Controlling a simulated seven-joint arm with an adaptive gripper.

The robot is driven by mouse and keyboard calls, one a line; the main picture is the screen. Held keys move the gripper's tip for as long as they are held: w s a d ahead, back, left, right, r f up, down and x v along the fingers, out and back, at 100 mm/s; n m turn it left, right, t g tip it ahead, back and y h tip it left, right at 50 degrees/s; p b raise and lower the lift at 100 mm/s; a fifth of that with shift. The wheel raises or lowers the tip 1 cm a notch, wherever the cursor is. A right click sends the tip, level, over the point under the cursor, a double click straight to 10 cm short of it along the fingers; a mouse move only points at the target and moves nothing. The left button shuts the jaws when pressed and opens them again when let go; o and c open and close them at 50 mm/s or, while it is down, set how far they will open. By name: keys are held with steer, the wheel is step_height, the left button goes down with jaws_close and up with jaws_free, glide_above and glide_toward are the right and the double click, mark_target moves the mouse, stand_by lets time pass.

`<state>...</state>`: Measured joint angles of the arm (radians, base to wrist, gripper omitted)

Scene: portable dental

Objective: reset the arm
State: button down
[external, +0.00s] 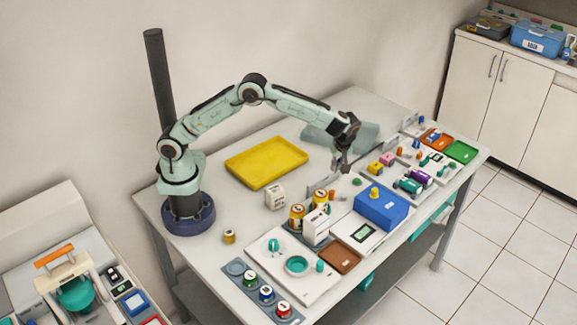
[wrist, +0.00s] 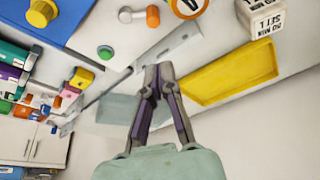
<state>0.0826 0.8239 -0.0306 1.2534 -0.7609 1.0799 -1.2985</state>
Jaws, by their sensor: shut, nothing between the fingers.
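My gripper (external: 339,167) hangs above the right-middle part of the table, pointing down, with my arm stretched out from its base at the table's left end. In the wrist view my gripper (wrist: 158,80) has its fingertips together with nothing between them. It is apart from the objects around it. The table (external: 205,260) carries many small items. A yellow tray (external: 266,162) lies behind and left of my gripper; it also shows at right in the wrist view (wrist: 215,75).
A blue box (external: 382,208) with a yellow knob stands right of and in front of my gripper. Yellow-topped jars (external: 297,217) and a white box (external: 275,197) stand left. Small coloured parts (external: 412,184) crowd the right end.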

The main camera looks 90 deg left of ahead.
steer(key=s+a+r+t, duration=0.1)
steer(key=s+r+t, duration=0.25)
steer(key=r, duration=1.15)
steer(key=s+r+m, duration=0.3)
steer(key=s+r, duration=0.1)
steer(key=s, duration=0.4)
steer(key=s+d+f+m+g+h, duration=0.1)
steer(key=s+d+f+m, duration=0.1)
steer(key=s+f+m, duration=0.3)
steer(key=s+d+f+m+g+h, duration=0.1)
steer(key=s+f+m, duration=0.4)
steer(key=s+m, duration=0.7)
steer(key=s+d, duration=0.1)
steer(key=s, duration=0.3)
steer(key=shift+d+h, duration=0.3)
steer(key=shift+h, duration=0.1)
steer(key=shift+g, duration=0.25)
